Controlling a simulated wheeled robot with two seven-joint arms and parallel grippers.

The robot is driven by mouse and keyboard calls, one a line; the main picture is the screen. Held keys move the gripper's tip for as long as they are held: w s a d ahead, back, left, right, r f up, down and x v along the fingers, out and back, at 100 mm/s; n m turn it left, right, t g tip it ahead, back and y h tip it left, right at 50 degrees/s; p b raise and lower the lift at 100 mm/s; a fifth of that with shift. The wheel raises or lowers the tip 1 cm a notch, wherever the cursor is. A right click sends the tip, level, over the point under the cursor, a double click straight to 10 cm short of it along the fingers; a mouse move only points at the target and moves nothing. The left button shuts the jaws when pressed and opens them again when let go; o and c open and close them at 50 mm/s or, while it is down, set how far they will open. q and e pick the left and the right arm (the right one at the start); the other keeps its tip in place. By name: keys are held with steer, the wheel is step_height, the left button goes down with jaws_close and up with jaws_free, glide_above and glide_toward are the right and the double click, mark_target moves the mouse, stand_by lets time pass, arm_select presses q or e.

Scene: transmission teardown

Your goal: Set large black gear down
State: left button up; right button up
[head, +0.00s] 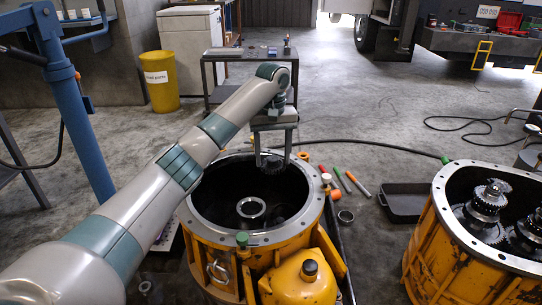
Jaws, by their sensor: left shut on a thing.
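My left gripper (272,156) points down over the far part of the open yellow transmission housing (235,270). Its fingers are shut on a large black gear (272,165). The gear shows dark against the dark inside of the housing, near the far rim; I cannot tell whether it touches anything below. A bright metal ring (251,207) sits lower inside the same housing. My right gripper is not in view.
A second yellow housing (440,250) with several gears inside stands at the right. A black hose (380,146) crosses the floor behind. A yellow bin (160,82) stands at the back left.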

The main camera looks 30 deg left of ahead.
arm_select(q)
steer(key=shift+s+d+r+n, duration=0.15)
steer(key=shift+d+r+n, duration=0.2)
steer(key=shift+n, duration=0.15)
steer(key=s+d+r+m, duration=0.25)
steer(key=s+d, duration=0.35)
steer(key=d, duration=0.3)
steer(key=s+d+f+m, duration=0.2)
steer(key=s, duration=0.4)
steer(key=s+d+f+m, duration=0.2)
steer(key=s+f+m, duration=0.1)
steer(key=s, duration=0.4)
steer(key=shift+s, duration=0.2)
steer(key=shift+f+m, duration=0.1)
steer(key=shift+m, duration=0.15)
